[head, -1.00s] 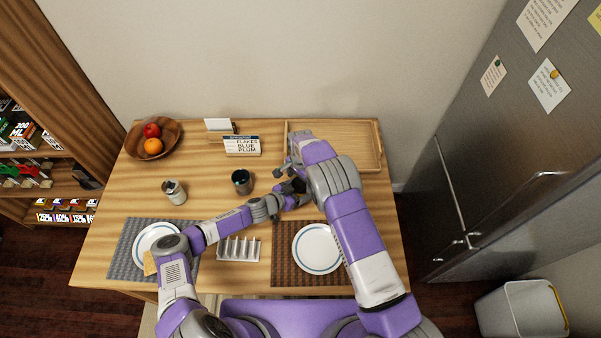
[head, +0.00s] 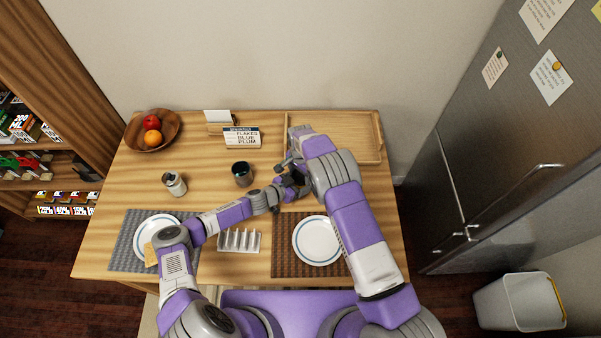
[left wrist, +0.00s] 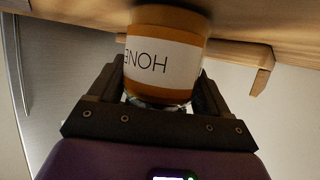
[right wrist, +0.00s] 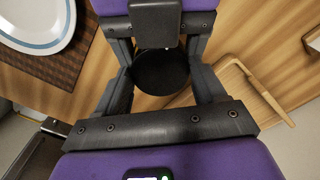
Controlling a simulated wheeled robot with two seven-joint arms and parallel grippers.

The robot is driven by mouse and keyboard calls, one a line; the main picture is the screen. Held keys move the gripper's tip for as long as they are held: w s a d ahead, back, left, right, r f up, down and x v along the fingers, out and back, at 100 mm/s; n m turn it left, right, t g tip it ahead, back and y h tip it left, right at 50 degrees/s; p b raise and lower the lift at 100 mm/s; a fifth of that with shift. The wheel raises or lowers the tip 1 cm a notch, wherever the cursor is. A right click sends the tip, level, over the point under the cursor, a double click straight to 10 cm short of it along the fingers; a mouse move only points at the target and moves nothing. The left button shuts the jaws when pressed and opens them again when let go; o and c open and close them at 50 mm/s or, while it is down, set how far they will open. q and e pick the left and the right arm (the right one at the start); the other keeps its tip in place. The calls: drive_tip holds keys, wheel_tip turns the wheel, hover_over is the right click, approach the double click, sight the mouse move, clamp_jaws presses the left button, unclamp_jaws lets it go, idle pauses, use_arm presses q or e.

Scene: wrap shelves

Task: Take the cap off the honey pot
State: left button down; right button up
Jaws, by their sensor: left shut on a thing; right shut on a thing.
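The honey pot (left wrist: 160,62) shows in the left wrist view as an amber jar with a white label whose letters appear upside down. My left gripper (left wrist: 160,92) is shut on its sides. In the right wrist view, my right gripper (right wrist: 160,88) is shut around a dark round cap (right wrist: 160,74); the left gripper shows just beyond it. In the head view the two grippers meet near the table's middle right, the left (head: 283,190) beside the right (head: 294,178), and they hide the pot and cap there. Whether the cap still touches the pot cannot be told.
A dark cup (head: 242,180) and a grey canister (head: 175,187) stand left of the grippers. A white rack (head: 239,248) and two plates (head: 317,240) on placemats lie in front. A wooden tray (head: 376,137), sign card (head: 241,138) and fruit bowl (head: 168,143) are at the back.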

drive_tip(key=n, duration=0.6)
drive_tip(key=shift+d, duration=0.1)
drive_tip(key=o, duration=1.2)
drive_tip(key=shift+c, duration=0.2)
